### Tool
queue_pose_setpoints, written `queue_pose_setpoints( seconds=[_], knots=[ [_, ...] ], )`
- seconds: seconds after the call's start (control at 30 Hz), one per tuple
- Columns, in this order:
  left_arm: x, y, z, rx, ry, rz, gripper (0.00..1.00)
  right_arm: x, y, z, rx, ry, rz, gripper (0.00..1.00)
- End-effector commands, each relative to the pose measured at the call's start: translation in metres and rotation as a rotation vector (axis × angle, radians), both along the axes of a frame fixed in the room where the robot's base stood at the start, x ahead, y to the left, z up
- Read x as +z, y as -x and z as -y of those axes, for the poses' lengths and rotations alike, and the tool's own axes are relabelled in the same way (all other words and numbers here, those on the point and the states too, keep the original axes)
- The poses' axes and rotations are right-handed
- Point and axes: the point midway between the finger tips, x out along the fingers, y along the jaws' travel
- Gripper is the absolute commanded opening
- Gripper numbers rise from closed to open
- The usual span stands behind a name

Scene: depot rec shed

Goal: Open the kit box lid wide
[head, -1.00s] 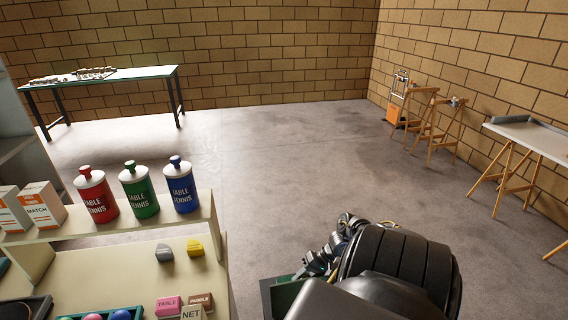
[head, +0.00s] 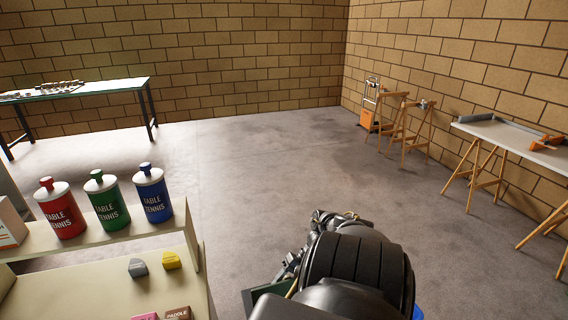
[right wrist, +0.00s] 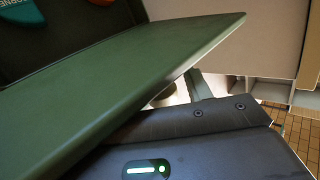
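The green kit box lid (right wrist: 120,95) fills much of the right wrist view as a slanted panel. Behind it at top left is a dark interior with a teal piece (right wrist: 45,12) and an orange piece. In the head view only a dark green edge (head: 262,291) shows beside my right arm. My right gripper (right wrist: 192,90) is close to the lid's underside and edge; its fingertips are mostly hidden by the lid, so I cannot tell whether they touch or grip it. My left gripper is not in view.
A cream shelf (head: 190,240) at left holds red (head: 62,212), green (head: 107,203) and blue (head: 153,195) table tennis bottles. A workbench (head: 110,88) stands at back left. Sawhorses (head: 405,130) and a trestle table (head: 500,132) line the right wall. The middle floor is clear.

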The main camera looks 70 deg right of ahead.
Motion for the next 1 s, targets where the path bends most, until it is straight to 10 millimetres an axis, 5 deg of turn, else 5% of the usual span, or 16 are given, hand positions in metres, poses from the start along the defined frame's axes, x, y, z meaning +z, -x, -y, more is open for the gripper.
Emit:
queue_pose_setpoints(
  seconds=[0.37, 1.0],
  knots=[
    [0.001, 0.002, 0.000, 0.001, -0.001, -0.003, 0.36, 0.008, 0.004, 0.007, -0.002, 0.004, 0.003, 0.49],
    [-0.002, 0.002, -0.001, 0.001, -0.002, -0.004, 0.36, 0.074, 0.050, 0.060, -0.001, 0.002, 0.000, 0.49]
  ],
)
